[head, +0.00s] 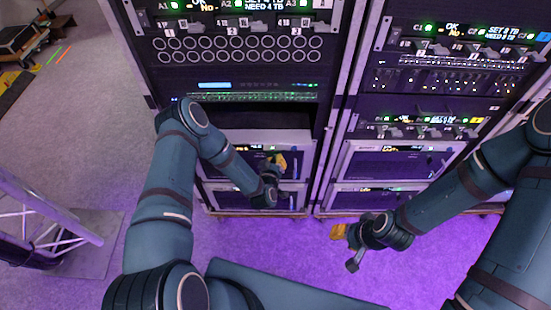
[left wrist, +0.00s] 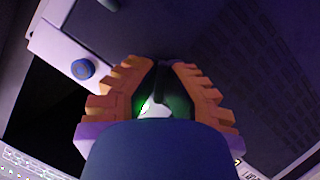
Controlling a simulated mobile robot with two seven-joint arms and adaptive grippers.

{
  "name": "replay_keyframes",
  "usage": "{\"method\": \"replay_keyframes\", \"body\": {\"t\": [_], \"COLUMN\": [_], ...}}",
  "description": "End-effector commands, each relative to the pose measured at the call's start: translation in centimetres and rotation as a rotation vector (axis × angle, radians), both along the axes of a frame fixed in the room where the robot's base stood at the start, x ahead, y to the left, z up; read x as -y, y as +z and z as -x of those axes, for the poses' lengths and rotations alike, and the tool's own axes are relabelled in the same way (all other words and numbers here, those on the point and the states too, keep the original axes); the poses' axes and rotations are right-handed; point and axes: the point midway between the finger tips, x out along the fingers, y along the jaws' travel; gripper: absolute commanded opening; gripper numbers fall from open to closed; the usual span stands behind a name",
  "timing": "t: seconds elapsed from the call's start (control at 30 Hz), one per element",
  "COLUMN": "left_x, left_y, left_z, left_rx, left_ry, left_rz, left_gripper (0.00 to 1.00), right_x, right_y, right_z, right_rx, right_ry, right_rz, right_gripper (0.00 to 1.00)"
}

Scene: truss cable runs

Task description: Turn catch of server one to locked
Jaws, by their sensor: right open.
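My left gripper (head: 280,162) has orange fingers and is at the front of a grey-framed server unit (head: 238,137) low in the left rack. In the left wrist view, its two fingers (left wrist: 160,75) stand on either side of a dark, narrow lever-like part (left wrist: 159,88). This may be the catch, but whether the fingers touch it is unclear. A green-white glow shows behind them. The catch's position cannot be read, and I cannot read which unit is server one. My right gripper (head: 340,232) is open and empty above the floor, right of the left rack.
A round blue knob (left wrist: 83,69) sits on a light panel edge beside the left gripper. The right rack (head: 345,160) has similar units with small levers. Bare purple-lit floor (head: 300,245) lies before the racks. A metal truss (head: 50,215) stands at left.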

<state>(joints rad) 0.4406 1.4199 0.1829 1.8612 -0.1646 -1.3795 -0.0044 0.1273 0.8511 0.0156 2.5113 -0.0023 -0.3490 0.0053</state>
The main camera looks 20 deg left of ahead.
Motion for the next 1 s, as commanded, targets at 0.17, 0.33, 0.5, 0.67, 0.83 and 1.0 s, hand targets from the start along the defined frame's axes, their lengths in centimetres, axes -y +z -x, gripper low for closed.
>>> {"method": "replay_keyframes", "body": {"t": [0.17, 0.33, 0.5, 0.67, 0.83, 1.0], "left_x": [0.21, 0.20, 0.16, 0.08, 0.04, -0.01], "left_y": [0.26, 0.19, 0.17, 0.12, 0.08, 0.04], "left_z": [-0.14, -0.16, -0.18, -0.14, -0.10, -0.09], "left_rx": [-0.040, -0.079, -0.109, -0.130, -0.142, -0.149], "left_ry": [-0.005, -0.003, -0.002, 0.000, 0.000, 0.001], "left_rz": [-0.159, -0.293, -0.400, -0.469, -0.512, -0.529], "left_gripper": [0.00, 0.00, 0.00, 0.00, 0.00, 0.00], "right_x": [-0.02, -0.01, 0.00, 0.00, 0.01, 0.00], "right_y": [0.67, 0.91, 1.01, 1.05, 1.07, 1.08], "right_z": [0.12, 0.12, 0.05, 0.02, 0.02, 0.01], "right_rx": [-0.003, -0.003, -0.001, 0.000, -0.001, 0.000], "right_ry": [0.001, 0.000, -0.001, -0.001, -0.002, -0.001], "right_rz": [0.000, 0.000, 0.000, 0.000, 0.000, 0.000], "right_gripper": [0.40, 0.40, 0.40, 0.40, 0.40, 0.40]}}
